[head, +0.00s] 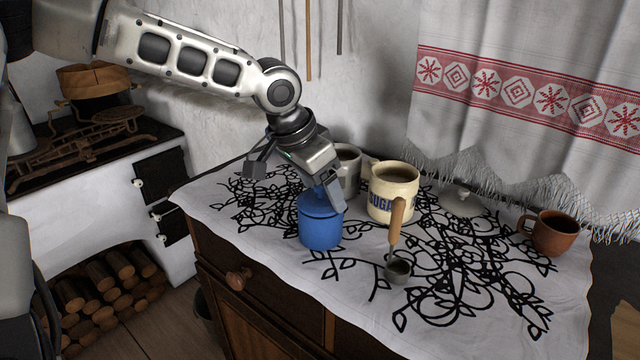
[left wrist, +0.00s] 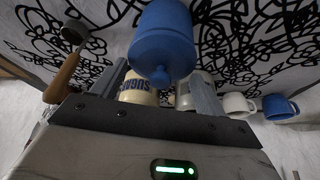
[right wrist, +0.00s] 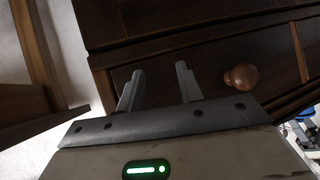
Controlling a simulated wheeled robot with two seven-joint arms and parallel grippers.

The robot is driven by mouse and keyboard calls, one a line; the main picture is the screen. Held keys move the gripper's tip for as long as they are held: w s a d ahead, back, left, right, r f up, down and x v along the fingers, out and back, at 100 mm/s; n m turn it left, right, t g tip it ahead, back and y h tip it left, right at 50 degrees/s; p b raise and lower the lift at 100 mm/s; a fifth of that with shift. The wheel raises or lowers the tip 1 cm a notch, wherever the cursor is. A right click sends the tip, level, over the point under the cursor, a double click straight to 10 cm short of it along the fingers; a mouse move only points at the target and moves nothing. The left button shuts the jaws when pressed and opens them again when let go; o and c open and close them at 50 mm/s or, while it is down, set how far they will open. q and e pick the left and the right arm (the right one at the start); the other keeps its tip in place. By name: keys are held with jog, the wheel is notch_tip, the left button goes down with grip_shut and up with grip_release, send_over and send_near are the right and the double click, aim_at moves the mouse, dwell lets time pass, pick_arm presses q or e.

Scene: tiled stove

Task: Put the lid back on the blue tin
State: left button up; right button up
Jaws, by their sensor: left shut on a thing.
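The blue tin (head: 321,232) stands upright on the patterned cloth near the front left of the cabinet top. Its blue lid (head: 318,207) is at the tin's mouth, level with it; I cannot tell if it is fully seated. My left gripper (head: 318,189) reaches down from above and is shut on the lid. In the left wrist view the lid's round knob (left wrist: 160,76) shows between the fingers, with the blue tin (left wrist: 162,15) behind it. My right gripper (right wrist: 158,82) is open and empty, low in front of the wooden cabinet.
A wooden-handled scoop (head: 398,268) lies in front. A pale lid (head: 460,203) and a brown mug (head: 553,236) are farther right. A drawer knob (right wrist: 241,77) faces my right gripper.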

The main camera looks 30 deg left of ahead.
pick_arm(q)
jog(key=shift+f+p, duration=0.15)
jog(key=shift+p, duration=0.6)
dwell(1.4)
jog(key=o, duration=1.1)
jog(key=shift+c, duration=0.2)
